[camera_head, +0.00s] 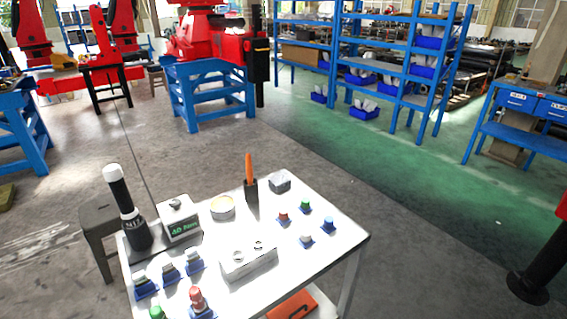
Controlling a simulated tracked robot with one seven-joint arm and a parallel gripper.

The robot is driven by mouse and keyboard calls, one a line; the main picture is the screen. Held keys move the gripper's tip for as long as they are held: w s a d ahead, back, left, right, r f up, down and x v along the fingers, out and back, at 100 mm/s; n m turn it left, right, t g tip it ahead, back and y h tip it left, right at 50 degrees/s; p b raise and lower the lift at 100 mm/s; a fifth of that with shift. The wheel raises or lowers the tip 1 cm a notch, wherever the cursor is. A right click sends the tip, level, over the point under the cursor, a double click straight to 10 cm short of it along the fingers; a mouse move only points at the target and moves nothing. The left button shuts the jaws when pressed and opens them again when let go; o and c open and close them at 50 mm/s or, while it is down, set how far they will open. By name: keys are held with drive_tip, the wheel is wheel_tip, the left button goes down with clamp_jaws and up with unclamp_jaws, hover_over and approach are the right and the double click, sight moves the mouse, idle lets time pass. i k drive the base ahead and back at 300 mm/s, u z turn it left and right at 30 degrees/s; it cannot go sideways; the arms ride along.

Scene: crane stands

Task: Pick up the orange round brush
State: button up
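A slim orange upright piece (249,167) stands out of a narrow dark holder (251,192) at the back middle of the white table (330,240). It is the only tall orange thing on the tabletop; its lower part is hidden in the holder, and I cannot make out bristles. A flat orange object (292,306) lies below the tabletop at the front, partly cut off by the frame. My gripper is not in view.
On the table stand a tall black-and-white cylinder (121,192), a white-and-green box (178,218), a round tin (222,207), a grey block (279,182), a white block with two rings (248,262) and several small coloured knobs. A stool (98,214) adjoins the left side. The floor beyond is open.

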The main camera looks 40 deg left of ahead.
sight(249, 163)
drive_tip(key=u, duration=0.55)
drive_tip(key=i, duration=1.15)
drive_tip(key=u, duration=0.9)
drive_tip(key=k, duration=0.95)
drive_tip(key=u, duration=0.2)
drive_tip(key=i, duration=0.95)
drive_tip(key=z, duration=0.1)
